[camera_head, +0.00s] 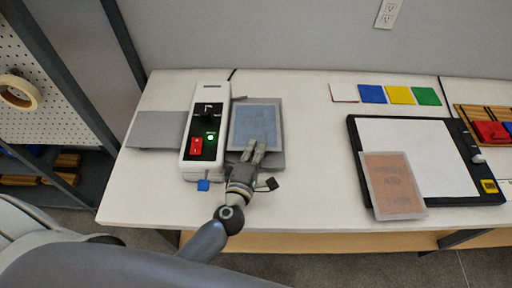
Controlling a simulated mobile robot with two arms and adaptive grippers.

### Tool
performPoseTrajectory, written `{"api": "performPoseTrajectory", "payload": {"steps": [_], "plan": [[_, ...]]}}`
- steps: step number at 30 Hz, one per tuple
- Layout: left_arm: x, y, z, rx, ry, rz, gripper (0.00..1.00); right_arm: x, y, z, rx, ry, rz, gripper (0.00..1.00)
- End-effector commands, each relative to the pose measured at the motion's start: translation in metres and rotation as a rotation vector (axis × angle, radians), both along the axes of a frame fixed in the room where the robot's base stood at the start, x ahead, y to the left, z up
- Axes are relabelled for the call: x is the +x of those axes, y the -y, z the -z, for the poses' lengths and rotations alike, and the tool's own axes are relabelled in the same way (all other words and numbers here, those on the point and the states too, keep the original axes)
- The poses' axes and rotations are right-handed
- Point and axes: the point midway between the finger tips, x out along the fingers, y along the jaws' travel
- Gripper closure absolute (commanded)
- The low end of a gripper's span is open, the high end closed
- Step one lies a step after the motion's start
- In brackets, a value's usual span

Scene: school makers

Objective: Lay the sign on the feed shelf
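A flat blue sign (255,122) with a pale border is at the right side of a white laminator-like machine (208,105). It is over a grey feed shelf (272,160) that juts from that side; whether it lies flat on the shelf or just above it I cannot tell. My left gripper (254,146) is over the sign's near edge, its fingers pointing away from me. Its fingertips look close together, but whether they grip the sign is unclear. My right gripper is not in view.
Another grey plate (158,130) juts from the machine's left side. A black-framed board (420,140) carries an orange-brown sign (392,186) that overhangs its lower left corner. Coloured squares (400,95) lie behind it. The white tabletop (305,165) is clear between machine and board.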

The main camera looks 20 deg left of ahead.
Motion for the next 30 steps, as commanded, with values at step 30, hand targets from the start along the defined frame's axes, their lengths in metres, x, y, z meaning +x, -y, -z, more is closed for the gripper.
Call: {"api": "performPoseTrajectory", "payload": {"steps": [30], "plan": [[-0.018, 0.005, -0.001, 0.001, -0.002, 0.0, 0.7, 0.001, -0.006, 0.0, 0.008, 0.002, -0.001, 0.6]]}}
